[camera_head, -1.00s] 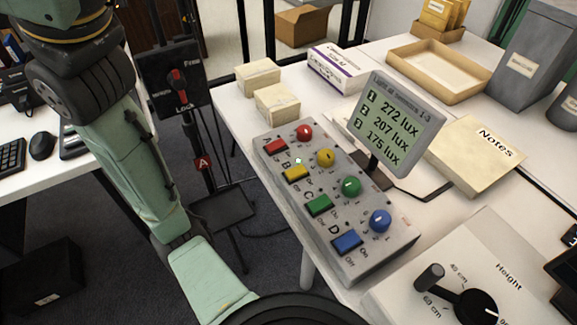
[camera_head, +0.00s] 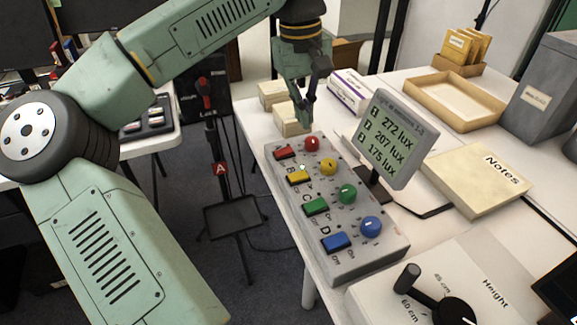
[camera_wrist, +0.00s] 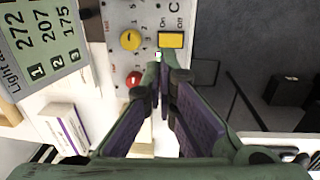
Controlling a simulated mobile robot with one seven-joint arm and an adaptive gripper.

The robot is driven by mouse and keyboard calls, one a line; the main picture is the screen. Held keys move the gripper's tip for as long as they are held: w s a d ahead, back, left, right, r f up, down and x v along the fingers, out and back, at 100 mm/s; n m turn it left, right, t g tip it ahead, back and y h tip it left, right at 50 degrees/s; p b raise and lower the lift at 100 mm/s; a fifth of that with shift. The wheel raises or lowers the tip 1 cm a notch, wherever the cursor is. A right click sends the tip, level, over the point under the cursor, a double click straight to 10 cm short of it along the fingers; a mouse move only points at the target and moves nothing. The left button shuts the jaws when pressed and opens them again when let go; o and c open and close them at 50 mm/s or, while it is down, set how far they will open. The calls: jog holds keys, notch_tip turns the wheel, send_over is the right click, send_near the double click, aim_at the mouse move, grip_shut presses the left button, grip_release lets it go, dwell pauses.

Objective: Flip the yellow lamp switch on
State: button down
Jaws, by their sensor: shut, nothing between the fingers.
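The yellow lamp switch (camera_head: 299,175) is a rectangular rocker on the grey control box (camera_head: 366,262), between the red switch (camera_head: 284,152) and the green switch (camera_head: 316,205). A round yellow knob (camera_head: 328,167) is beside it. My gripper (camera_head: 307,121) is shut and empty, pointing down above the red end of the box. In the wrist view the yellow switch (camera_wrist: 172,40) lies just beyond my fingertips (camera_wrist: 172,58). I see no contact, but the exact gap is unclear. The fingers hide the red switch in the wrist view.
A display screen (camera_head: 390,138) reading 272, 207 and 175 lux stands right of the box. Small cartons (camera_head: 291,120) are behind my gripper. A notes folder (camera_head: 470,182) and a height dial panel (camera_head: 385,303) are to the right.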

aim_at(292, 177)
jog(key=shift+a+f+y, duration=0.15)
jog(key=shift+a+y, duration=0.45)
jog(key=shift+a, duration=0.6)
jog(key=shift+f, duration=0.1)
notch_tip(292, 177, down, 14)
jog(key=p, duration=0.2)
jog(key=shift+p, duration=0.35)
